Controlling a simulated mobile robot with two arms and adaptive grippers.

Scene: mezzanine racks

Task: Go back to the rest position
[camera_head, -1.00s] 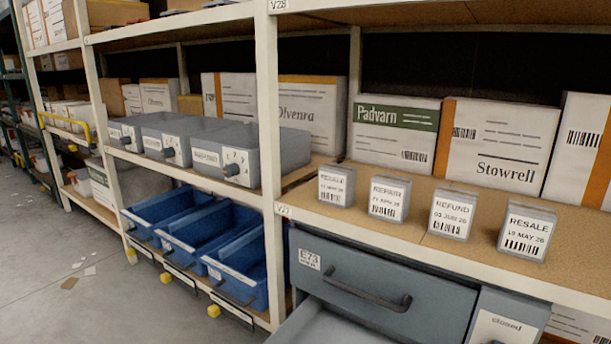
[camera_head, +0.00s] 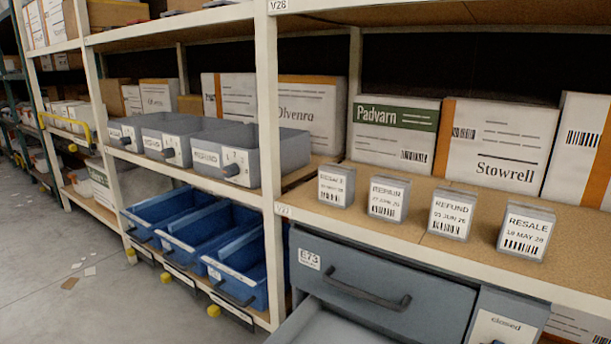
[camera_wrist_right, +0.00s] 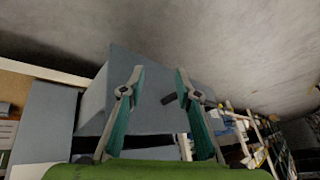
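My right gripper (camera_wrist_right: 158,82) shows in the right wrist view with its two fingers apart and nothing between them. A grey drawer front with a dark handle (camera_wrist_right: 180,98) lies beyond the fingers; I cannot tell how far off it is. My left gripper is not in view, and no arm shows in the head view. In the head view, a grey drawer (camera_head: 375,290) labelled E73 has a handle, with an open grey tray (camera_head: 330,328) below it at the bottom edge.
Blue bins (camera_head: 235,265) and grey bins (camera_head: 255,155) sit to the left. The floor (camera_head: 60,290) at lower left is mostly clear.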

